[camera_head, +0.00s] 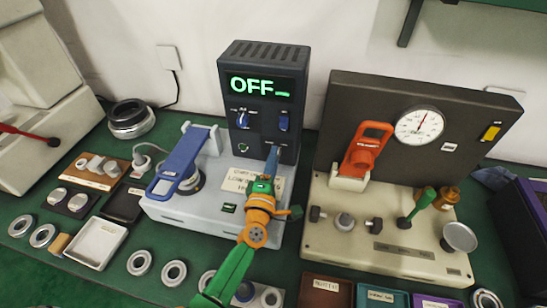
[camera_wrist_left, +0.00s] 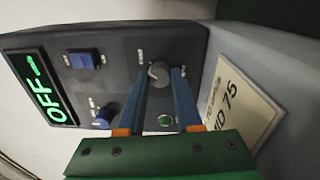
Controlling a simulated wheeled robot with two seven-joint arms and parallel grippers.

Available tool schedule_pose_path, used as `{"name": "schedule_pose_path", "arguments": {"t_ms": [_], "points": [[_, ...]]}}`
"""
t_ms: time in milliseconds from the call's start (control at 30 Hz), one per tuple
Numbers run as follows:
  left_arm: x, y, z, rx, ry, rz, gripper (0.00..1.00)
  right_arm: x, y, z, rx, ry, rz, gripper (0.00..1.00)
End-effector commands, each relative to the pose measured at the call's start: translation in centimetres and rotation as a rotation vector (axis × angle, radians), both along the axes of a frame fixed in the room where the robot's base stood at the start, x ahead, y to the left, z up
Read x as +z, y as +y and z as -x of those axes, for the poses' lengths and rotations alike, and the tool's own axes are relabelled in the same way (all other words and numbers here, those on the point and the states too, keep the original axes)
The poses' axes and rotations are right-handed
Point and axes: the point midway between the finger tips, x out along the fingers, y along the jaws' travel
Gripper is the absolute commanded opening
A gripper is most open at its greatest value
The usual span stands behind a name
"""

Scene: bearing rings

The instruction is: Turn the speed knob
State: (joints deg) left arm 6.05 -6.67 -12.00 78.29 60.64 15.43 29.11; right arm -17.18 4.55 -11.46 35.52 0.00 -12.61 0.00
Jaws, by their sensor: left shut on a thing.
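The dark control box (camera_head: 262,60) stands at the back with a green display (camera_head: 260,86) reading "OFF_". A round grey knob (camera_wrist_left: 160,75) with a pale pointer mark sits on its panel, and I take it as the speed knob. My left gripper (camera_head: 272,158) reaches the lower right of the panel. In the left wrist view its two blue fingers (camera_wrist_left: 163,85) stand on either side of the grey knob, shut on it. The fingers hide this knob in the head view. My right gripper is not in view.
A blue knob (camera_head: 241,118), a blue switch (camera_head: 283,121) and a green button (camera_head: 243,147) share the panel. A blue-handled clamp (camera_head: 178,160) stands to the left on the grey base. A gauge press with an orange handle (camera_head: 366,150) stands to the right.

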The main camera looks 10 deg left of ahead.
Motion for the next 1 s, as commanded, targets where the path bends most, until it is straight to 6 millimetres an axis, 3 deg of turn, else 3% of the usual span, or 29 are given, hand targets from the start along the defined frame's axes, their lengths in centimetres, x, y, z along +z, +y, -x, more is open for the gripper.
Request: {"name": "schedule_pose_path", "arguments": {"t_ms": [400, 967, 1000], "points": [[-0.01, 0.01, 0.01, -0.001, 0.001, -0.18, 0.0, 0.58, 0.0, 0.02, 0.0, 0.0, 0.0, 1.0], [-0.08, 0.01, 0.02, -0.001, 0.003, -0.208, 0.0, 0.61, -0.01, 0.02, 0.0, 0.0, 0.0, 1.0], [-0.07, 0.01, 0.02, -0.001, 0.003, -0.208, 0.39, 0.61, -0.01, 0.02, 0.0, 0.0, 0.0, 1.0]]}}
